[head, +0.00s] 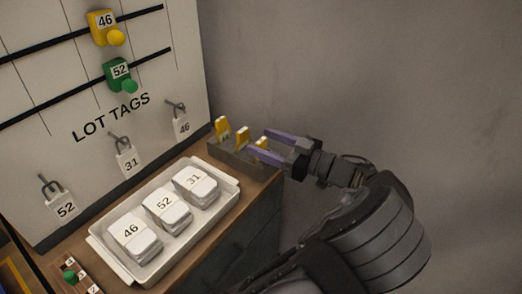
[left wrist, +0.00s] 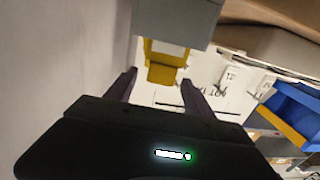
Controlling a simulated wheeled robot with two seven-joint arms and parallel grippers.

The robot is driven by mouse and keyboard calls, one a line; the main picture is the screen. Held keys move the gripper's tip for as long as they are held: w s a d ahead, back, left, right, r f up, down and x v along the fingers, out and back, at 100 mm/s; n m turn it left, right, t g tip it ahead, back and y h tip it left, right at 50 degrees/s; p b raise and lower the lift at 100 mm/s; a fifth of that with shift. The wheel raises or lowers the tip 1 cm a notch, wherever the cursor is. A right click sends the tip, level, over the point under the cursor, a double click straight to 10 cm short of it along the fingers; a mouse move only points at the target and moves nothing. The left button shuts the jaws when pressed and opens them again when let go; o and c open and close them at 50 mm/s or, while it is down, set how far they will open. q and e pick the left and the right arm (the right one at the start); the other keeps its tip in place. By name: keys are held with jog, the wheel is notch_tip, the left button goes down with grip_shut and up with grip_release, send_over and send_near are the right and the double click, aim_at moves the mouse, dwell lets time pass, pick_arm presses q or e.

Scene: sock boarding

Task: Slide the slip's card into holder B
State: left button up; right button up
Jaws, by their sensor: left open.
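My left gripper (head: 268,145), with purple fingers, is open at the grey tray (head: 232,158) on the far end of the table. One yellow-topped piece (head: 261,145) stands between or just beside its fingers; contact cannot be told. In the left wrist view a yellow piece (left wrist: 163,72) shows between the two spread fingers (left wrist: 160,92). Two more yellow pieces (head: 242,135) (head: 221,126) stand in the tray to the left. The white tray (head: 238,189) holds card stacks marked 46 (head: 130,230), 52 (head: 160,202) and 31 (head: 193,178). No slip or letter B is readable. My right gripper is out of view.
A LOT TAGS board (head: 60,90) stands behind the table, with hooked tags 52 (head: 65,208), 31 (head: 127,161) and 46 (head: 182,127). It bears a yellow 46 piece (head: 106,24) and a green 52 piece (head: 119,74). A grey wall (head: 400,70) lies right.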

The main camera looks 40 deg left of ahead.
pick_arm(q)
jog(key=shift+c, duration=0.2)
dwell(0.4)
grip_shut()
dwell(0.5)
